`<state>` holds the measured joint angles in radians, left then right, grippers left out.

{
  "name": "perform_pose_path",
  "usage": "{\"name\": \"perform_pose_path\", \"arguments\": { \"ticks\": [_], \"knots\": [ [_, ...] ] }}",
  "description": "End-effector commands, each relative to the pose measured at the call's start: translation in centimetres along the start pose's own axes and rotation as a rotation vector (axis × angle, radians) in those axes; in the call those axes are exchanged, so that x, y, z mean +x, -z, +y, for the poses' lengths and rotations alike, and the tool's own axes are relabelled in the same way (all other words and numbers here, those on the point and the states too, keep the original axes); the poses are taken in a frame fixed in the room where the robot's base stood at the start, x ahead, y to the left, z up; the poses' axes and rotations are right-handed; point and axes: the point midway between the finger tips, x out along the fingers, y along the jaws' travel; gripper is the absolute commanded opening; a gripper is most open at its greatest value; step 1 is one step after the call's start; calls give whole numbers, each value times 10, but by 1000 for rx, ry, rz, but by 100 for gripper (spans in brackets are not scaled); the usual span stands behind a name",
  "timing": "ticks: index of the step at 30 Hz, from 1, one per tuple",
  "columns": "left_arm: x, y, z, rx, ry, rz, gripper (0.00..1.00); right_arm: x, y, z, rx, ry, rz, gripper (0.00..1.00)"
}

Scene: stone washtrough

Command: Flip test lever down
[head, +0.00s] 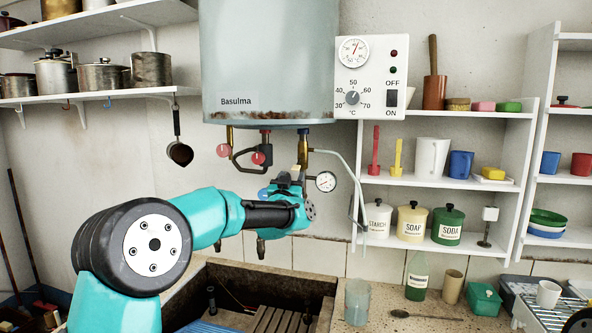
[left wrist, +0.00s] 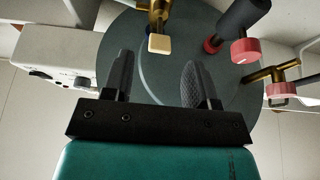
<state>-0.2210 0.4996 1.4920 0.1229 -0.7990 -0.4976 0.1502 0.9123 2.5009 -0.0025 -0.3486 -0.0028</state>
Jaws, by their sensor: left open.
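The test lever is a small brass lever with a cream tip (head: 296,169) on the brass valve (head: 303,147) under the grey boiler. In the left wrist view its cream tip (left wrist: 160,44) shows ahead of and between the two finger ends, and I see no contact. My left gripper (left wrist: 158,75) is open and empty, with its dark fingers pointing up at the boiler's underside. In the head view the left gripper (head: 292,182) is just below the lever, and its fingers are partly hidden. My right gripper is not in view.
Red-handled taps (head: 258,157) hang left of the lever, and also show in the left wrist view (left wrist: 244,50). A pressure gauge (head: 326,181) and bent pipe (head: 352,170) are close on the right. A control box (head: 371,78) is on the wall. The stone trough (head: 325,284) lies below.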

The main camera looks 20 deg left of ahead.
Motion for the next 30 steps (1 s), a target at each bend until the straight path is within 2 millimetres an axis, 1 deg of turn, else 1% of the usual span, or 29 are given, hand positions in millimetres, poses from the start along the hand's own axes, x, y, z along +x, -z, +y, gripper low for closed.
{"name": "perform_pose_path", "arguments": {
  "ticks": [1,9,15,20,27,30],
  "knots": [
    [7,-1,0,0,1,1,53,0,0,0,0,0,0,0],
    [39,-1,0,1,1,0,53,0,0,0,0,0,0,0],
    [54,0,0,0,1,1,53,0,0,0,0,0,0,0],
    [58,0,0,0,1,0,53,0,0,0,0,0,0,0],
    [58,0,0,0,0,0,53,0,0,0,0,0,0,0],
    [58,0,0,0,0,0,44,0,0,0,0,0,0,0]
  ]
}}
